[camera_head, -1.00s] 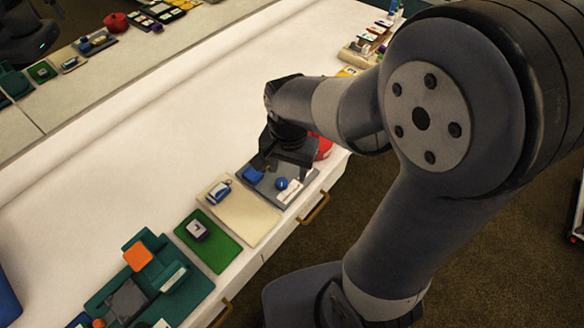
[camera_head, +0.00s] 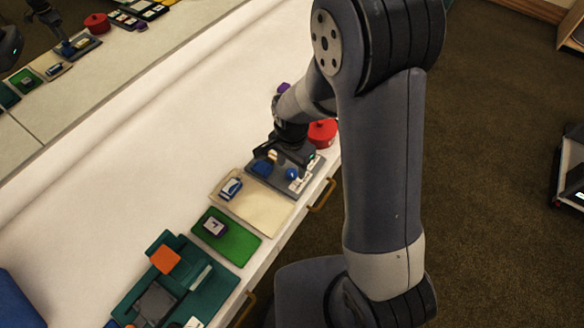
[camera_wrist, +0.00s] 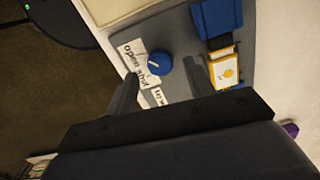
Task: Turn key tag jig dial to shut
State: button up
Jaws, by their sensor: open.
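The key tag jig is a grey board (camera_head: 309,183) at the table's front edge, also in the wrist view (camera_wrist: 184,38). It bears a round blue dial (camera_head: 291,174), which shows in the wrist view (camera_wrist: 159,62) with a pale mark on its left side. A white label (camera_wrist: 132,57) reading "open" and "shut" lies beside it; I cannot tell exactly where the dial points. A blue block (camera_wrist: 213,20) and a yellow and white tag (camera_wrist: 225,72) sit to its right. My gripper (camera_wrist: 160,88) is open above the board, its fingers apart just below the dial in the wrist picture, holding nothing.
A red round container (camera_head: 322,132) stands just behind the jig. A cream board (camera_head: 262,206), a green mat (camera_head: 236,243) and a teal tray (camera_head: 212,292) line the front edge to the left. The white table behind them is clear. Drawer handles (camera_head: 321,196) protrude in front.

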aim_at(292, 174)
jog(key=shift+f, duration=1.3)
jog(key=c, duration=1)
jog(key=shift+o, duration=0.2)
jog(key=n+b, duration=0.2)
jog(key=n, duration=0.2)
jog(key=shift+n, duration=0.3)
jog(key=n+b, duration=0.1)
jog(key=n, duration=0.4)
jog(key=shift+b, duration=0.3)
jog(key=n+b, duration=0.1)
jog(key=n, duration=0.4)
jog(key=shift+n, duration=0.4)
jog(key=shift+n+b, duration=0.35)
jog(key=shift+n, duration=1.95)
jog(key=shift+r, duration=0.1)
